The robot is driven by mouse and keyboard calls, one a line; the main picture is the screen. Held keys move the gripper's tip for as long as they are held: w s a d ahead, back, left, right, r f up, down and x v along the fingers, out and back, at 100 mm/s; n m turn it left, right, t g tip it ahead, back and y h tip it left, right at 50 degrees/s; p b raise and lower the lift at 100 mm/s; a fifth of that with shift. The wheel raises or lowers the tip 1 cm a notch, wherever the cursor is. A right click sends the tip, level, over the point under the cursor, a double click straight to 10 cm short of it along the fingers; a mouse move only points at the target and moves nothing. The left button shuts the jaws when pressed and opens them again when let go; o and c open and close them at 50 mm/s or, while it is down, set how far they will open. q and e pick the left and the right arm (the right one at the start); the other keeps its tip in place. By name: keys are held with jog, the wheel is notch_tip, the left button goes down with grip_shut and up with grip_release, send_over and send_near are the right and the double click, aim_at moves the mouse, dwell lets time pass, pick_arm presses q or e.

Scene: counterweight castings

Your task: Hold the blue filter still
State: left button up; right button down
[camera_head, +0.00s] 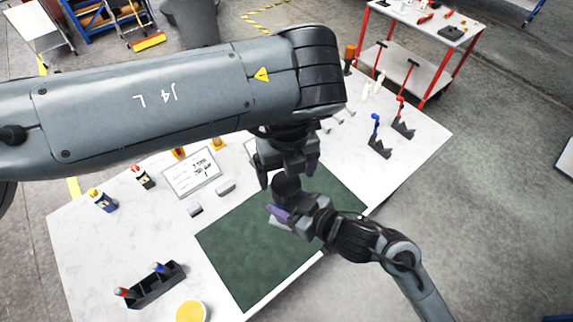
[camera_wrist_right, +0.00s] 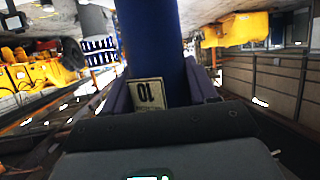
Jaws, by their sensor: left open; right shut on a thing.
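The blue filter (camera_wrist_right: 150,40) is a dark blue cylinder with a pale label marked 10 in the right wrist view. It stands between the fingers of my right gripper (camera_wrist_right: 160,95), which is shut on it. In the head view my right gripper (camera_head: 296,207) is over the green mat. A dark round end (camera_head: 286,187) shows there between the two grippers; its colour is too dark to tell. My left gripper (camera_head: 287,174) is open just above it, with a finger on either side. Whether those fingers touch it cannot be told.
The green mat (camera_head: 245,265) lies on the white table (camera_head: 85,265). A black holder (camera_head: 157,286) and a yellow round dish (camera_head: 191,311) are at the front left. A white sign (camera_head: 192,174) and small grey blocks lie behind. Blue and red levers (camera_head: 378,140) stand at the right.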

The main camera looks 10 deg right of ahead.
aim_at(286, 183)
pick_arm(q)
notch_tip(286, 183, up, 2)
jog(key=n, duration=0.4)
jog(key=shift+f, duration=3.95)
jog(key=c, duration=1.1)
jog(key=m, duration=0.6)
jog(key=shift+a+m, duration=0.1)
jog(key=shift+m, duration=0.3)
jog(key=o, duration=1.2)
